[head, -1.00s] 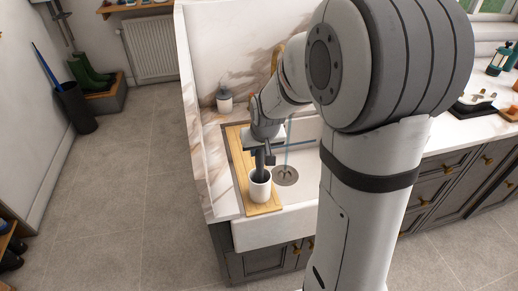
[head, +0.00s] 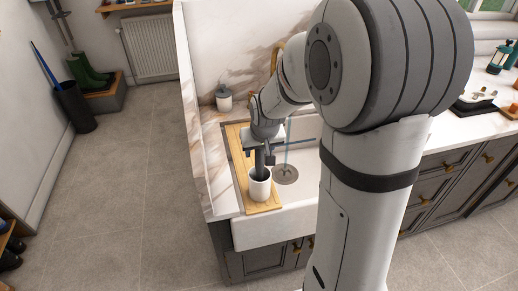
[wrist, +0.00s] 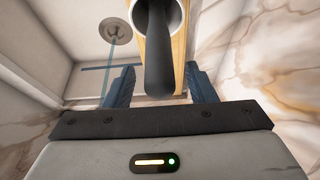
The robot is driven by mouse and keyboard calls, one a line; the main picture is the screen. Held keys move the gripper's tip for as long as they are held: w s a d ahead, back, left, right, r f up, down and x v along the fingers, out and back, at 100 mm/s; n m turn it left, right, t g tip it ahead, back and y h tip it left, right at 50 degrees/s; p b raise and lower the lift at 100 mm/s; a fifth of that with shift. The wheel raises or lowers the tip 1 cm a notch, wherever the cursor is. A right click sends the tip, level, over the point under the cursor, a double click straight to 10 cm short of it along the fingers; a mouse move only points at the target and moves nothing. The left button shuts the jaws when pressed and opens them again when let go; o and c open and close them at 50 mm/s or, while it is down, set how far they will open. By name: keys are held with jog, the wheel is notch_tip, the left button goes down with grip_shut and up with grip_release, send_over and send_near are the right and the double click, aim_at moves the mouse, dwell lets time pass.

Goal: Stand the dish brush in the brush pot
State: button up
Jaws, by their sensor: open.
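The white brush pot (head: 259,189) stands on the wooden board at the left side of the sink. The dish brush is a dark grey, thick shape (wrist: 158,62) that stands in the pot, its lower part hidden inside. The pot's white rim (wrist: 182,17) shows at the top of the wrist view. My gripper (wrist: 161,86) is open, with one blue-grey finger on each side of the brush and a gap visible on both sides. In the head view my gripper (head: 263,152) is just above the pot.
The wooden board (head: 236,143) lies along the sink's left edge. The white sink (head: 303,178) with its drain (head: 286,174) is to the right. A lidded jar (head: 224,99) stands behind on the marble counter. A marble panel rises at the left.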

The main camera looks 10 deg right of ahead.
jog(key=v, duration=0.8)
jog(key=shift+f, duration=0.1)
dwell(0.5)
jog(key=s+r+g, duration=0.1)
jog(key=s, duration=1.8)
jog(key=shift+g, duration=0.4)
jog(key=shift+w+r, duration=0.1)
jog(key=shift+c, duration=0.3)
